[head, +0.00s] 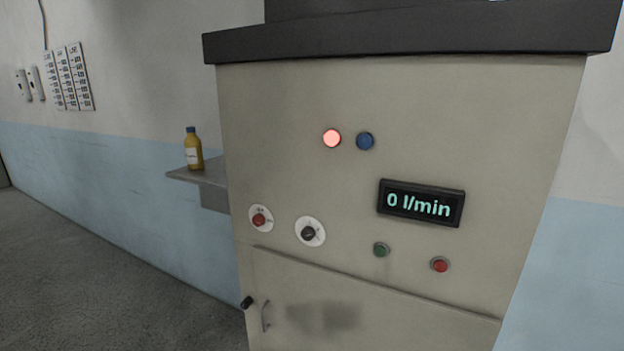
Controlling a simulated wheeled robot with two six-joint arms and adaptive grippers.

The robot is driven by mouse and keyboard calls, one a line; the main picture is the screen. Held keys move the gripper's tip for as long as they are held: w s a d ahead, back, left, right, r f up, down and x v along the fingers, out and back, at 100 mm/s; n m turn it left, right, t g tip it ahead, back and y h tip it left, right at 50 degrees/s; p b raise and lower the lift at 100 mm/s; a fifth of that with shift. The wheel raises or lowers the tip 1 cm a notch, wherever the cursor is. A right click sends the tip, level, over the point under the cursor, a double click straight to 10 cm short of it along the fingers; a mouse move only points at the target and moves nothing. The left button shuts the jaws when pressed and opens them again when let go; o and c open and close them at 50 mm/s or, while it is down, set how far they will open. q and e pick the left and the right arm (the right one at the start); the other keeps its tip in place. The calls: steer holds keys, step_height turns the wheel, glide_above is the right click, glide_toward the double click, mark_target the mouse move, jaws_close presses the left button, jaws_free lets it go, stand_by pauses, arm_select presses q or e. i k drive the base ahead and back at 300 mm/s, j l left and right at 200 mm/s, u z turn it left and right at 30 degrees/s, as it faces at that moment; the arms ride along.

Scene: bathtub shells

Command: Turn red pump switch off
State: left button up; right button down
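The red pump switch (259,219) is a red rotary knob on a round white plate, at the left of the beige machine cabinet (300,100). Which way its handle points is too small to tell for sure. A black knob (308,232) on a similar white plate sits to its right. A red lamp (332,138) glows above, beside a dark blue lamp or button (365,141). The display (422,204) reads "0 l/min". Neither of my grippers is in view.
A green button (381,250) and a red button (440,265) sit below the display. A small shelf (190,176) with a yellow bottle (194,152) juts out left of the cabinet. A door handle (265,316) sticks out low. The floor at left is clear.

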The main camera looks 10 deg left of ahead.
mark_target(259, 220)
steer(key=u, duration=0.5)
steer(key=j+u, duration=0.2)
steer(key=u, duration=0.2)
steer(key=j+u, duration=0.15)
steer(key=u, duration=0.2)
steer(key=i+j+u, duration=0.1)
steer(key=u, duration=0.3)
steer(key=i+j, duration=0.05)
